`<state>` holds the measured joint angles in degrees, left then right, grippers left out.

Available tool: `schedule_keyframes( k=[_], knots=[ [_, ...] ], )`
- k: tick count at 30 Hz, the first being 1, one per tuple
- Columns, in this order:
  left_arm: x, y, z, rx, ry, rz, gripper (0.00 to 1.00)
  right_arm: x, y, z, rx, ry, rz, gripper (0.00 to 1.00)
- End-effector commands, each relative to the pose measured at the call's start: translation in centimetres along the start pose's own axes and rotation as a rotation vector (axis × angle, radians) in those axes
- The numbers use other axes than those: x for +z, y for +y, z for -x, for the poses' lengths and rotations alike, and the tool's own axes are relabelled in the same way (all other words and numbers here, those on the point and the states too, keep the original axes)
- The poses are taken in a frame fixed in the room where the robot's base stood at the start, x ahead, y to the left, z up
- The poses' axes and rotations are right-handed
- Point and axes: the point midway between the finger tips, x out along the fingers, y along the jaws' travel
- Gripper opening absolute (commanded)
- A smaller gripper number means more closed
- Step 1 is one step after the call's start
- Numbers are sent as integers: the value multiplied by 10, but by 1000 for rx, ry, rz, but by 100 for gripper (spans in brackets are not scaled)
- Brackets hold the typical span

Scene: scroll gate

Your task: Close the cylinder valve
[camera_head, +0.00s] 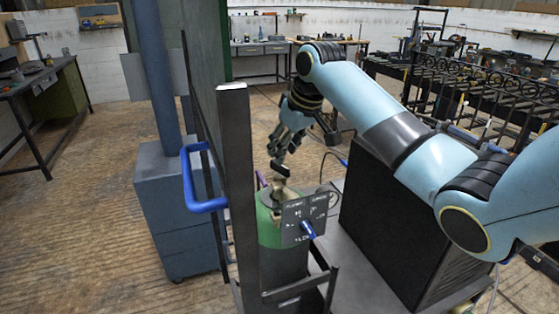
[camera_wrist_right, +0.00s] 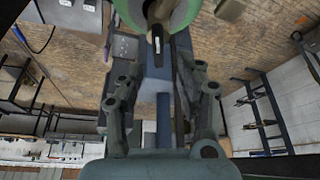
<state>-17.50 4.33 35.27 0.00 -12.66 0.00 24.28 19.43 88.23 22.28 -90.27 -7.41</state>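The green gas cylinder (camera_head: 285,268) stands upright on the cart, behind a grey post. Its valve (camera_head: 284,192) is at the top, small and partly hidden by my right gripper. My right gripper (camera_head: 279,166) is just above the valve, pointing down. In the right wrist view, its two fingers (camera_wrist_right: 160,72) are spread apart with nothing clearly held between them. The green cylinder top (camera_wrist_right: 185,12) shows at the upper edge there, with a dark valve part (camera_wrist_right: 157,38) near the fingertips. Whether the fingers touch the valve cannot be told. My left gripper is not in view.
A grey labelled panel (camera_head: 304,218) with a blue lever stands right in front of the cylinder. A black box (camera_head: 400,225) is to the right under my arm. Open floor (camera_head: 90,215) lies further left.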

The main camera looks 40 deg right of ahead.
Motion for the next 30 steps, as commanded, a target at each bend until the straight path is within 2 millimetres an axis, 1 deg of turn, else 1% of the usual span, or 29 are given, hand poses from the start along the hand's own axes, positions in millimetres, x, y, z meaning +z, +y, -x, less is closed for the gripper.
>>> schedule_keyframes(
  k=[1,3,6,9,12,19,20,28,30],
  knots=[
    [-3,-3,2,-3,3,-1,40,0,0,-10,-2,-3,-2,36],
    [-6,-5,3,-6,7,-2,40,0,0,-22,-2,-4,-2,36],
    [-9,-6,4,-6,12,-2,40,0,0,-37,-1,-2,-1,36],
    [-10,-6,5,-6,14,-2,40,0,0,-46,0,0,-1,36],
    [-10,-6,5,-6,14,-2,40,0,0,-51,1,-1,0,36],
    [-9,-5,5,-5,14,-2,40,0,0,-52,1,0,1,36],
    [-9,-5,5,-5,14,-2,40,0,0,-52,1,0,1,35],
    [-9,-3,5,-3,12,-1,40,0,0,-52,1,0,0,0],
    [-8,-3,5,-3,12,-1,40,0,0,-52,1,0,0,0]
  ],
)
